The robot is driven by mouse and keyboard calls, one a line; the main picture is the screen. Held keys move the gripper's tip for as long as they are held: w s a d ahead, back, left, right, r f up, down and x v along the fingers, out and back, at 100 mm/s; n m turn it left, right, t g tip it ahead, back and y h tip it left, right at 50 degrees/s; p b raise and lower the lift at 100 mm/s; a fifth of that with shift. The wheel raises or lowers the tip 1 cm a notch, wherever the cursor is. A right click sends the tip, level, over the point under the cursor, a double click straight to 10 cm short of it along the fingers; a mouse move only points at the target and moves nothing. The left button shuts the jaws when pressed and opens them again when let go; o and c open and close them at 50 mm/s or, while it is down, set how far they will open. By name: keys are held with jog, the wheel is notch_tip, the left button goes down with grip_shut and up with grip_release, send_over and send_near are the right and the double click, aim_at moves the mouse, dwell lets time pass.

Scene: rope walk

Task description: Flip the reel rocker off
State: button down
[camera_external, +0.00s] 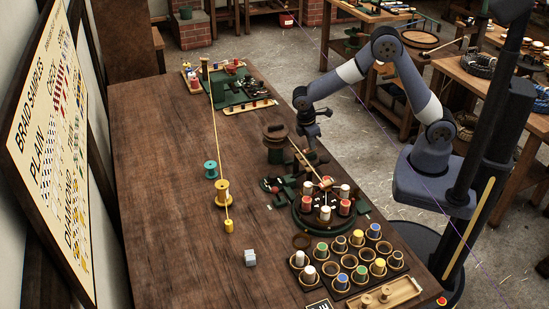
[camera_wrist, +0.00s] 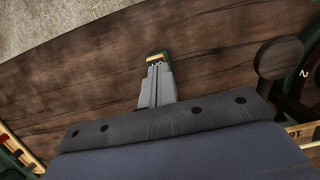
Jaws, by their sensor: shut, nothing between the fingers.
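My gripper (camera_external: 312,146) hangs on the bent arm over the right side of the long table, beside the green machine with the round brown wooden top (camera_external: 275,133). In the wrist view my gripper (camera_wrist: 157,60) is shut and empty, with bare table wood around its tips. A round dark brown disc (camera_wrist: 278,57) on a dark green part stands to its right, apart from it. The reel rocker is too small to make out for certain.
A round green carousel (camera_external: 301,226) with red and white bobbins stands nearer the camera. A tray of colored spools (camera_external: 340,281) is at the front. A yellow line runs from the far green rig (camera_external: 232,92) to a yellow spool (camera_external: 223,190).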

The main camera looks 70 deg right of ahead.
jog(key=shift+f, duration=0.1)
jog(key=b, duration=0.1)
jog(key=f+t+y+b, duration=0.1)
jog(key=shift+s+d+b, duration=0.25)
jog(key=shift+s+b, duration=0.1)
jog(key=shift+s, duration=0.05)
jog(key=shift+s+d+f+t+y+b, duration=0.1)
jog(key=shift+s+d+t+y+b, duration=0.1)
jog(key=shift+t+y+b, duration=0.4)
jog(key=shift+a, duration=0.1)
jog(key=shift+w+a, duration=0.5)
jog(key=shift+a, duration=0.1)
jog(key=shift+a+r, duration=0.1)
jog(key=shift+r, duration=0.1)
notch_tip(320, 180, up, 15)
jog(key=p, duration=0.3)
jog(key=shift+d+f, duration=0.15)
jog(key=shift+d, duration=0.15)
